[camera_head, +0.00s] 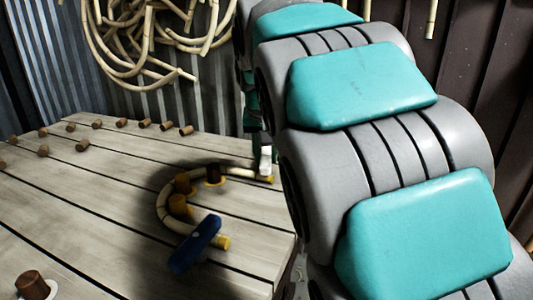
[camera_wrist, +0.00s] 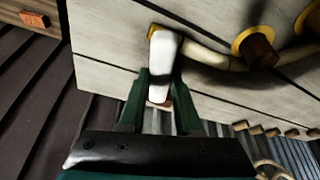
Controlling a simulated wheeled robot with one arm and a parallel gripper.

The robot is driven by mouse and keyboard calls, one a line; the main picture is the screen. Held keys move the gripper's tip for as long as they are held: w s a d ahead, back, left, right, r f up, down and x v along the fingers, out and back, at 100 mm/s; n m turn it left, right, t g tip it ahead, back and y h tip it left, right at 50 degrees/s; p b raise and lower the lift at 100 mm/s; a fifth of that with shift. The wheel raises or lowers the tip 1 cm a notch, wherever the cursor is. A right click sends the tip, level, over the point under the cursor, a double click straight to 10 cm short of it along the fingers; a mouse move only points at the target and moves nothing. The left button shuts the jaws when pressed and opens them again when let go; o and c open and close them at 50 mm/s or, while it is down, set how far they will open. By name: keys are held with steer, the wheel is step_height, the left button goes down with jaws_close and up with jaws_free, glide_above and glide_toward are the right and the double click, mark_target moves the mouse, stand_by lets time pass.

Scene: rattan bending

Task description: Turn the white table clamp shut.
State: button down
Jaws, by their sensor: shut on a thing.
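The white table clamp (camera_wrist: 164,52) shows in the wrist view near the table edge, as a pale handle between my two green fingers. My gripper (camera_wrist: 161,88) is shut on this handle. In the head view the white clamp (camera_head: 265,158) is a small pale piece at the right table edge, partly hidden by my arm. The bent rattan cane (camera_head: 165,206) curves around wooden pegs on the table, and one yellow end (camera_head: 267,179) lies beside the white clamp. A blue clamp (camera_head: 195,243) lies across the cane near its other end.
The slatted table (camera_head: 100,190) carries pegs (camera_head: 181,183) inside the cane's curve and several loose brown pegs (camera_head: 145,123) along the back. Rattan coils (camera_head: 130,60) hang on the corrugated wall. The table's left part is mostly clear.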

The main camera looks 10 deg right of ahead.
steer(key=shift+a+m+h, duration=0.1)
steer(key=shift+m+h, duration=0.7)
steer(key=shift+m, duration=1.1)
steer(key=shift+g, duration=0.3)
steer(key=c, duration=0.6)
jaws_free()
steer(key=shift+v, duration=3.9)
